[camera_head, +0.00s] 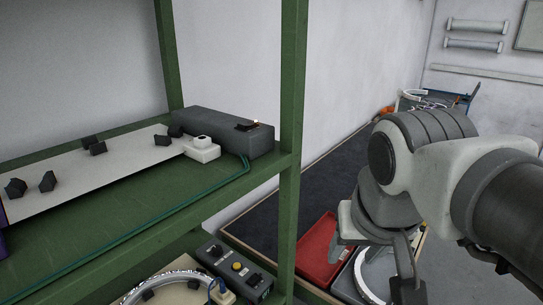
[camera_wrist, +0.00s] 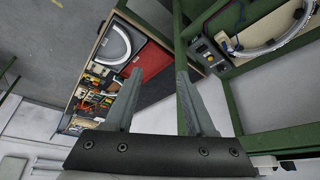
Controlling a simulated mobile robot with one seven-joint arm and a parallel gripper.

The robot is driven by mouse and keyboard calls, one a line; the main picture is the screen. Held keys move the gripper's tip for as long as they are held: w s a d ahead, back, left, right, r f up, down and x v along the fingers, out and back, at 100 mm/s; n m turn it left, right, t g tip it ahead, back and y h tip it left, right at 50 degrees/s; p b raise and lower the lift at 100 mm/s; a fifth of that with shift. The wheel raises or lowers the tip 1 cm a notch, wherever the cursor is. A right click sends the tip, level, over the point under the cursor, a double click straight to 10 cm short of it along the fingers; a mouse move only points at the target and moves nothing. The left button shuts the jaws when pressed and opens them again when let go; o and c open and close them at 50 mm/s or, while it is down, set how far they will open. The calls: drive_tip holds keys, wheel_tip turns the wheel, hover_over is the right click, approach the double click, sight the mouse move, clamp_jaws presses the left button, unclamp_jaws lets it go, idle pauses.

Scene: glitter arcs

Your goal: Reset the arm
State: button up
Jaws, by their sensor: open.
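My gripper shows in the wrist view (camera_wrist: 158,90), with its two grey fingers spread apart and nothing between them. In the head view my arm, white and dark grey, fills the right side. The gripper end hangs low there, to the right of the green shelf post, and its fingers are partly hidden. The gripper touches nothing that I can make out.
A green shelf (camera_head: 140,200) stands at left, bearing a grey box (camera_head: 225,132) and a white board with black clamps. A lower level holds a control box (camera_head: 232,268). A red tray (camera_head: 316,245) lies on the dark bench (camera_head: 265,210) behind my arm.

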drive_tip(key=shift+n+t+y, duration=0.3)
drive_tip(key=shift+n, duration=0.4)
drive_tip(key=shift+s+f, duration=0.45)
drive_tip(key=shift+f, duration=0.25)
drive_tip(key=shift+s+f, duration=0.4)
drive_tip(key=shift+f, duration=0.3)
drive_tip(key=shift+s+f, duration=0.45)
drive_tip(key=shift+f, duration=0.25)
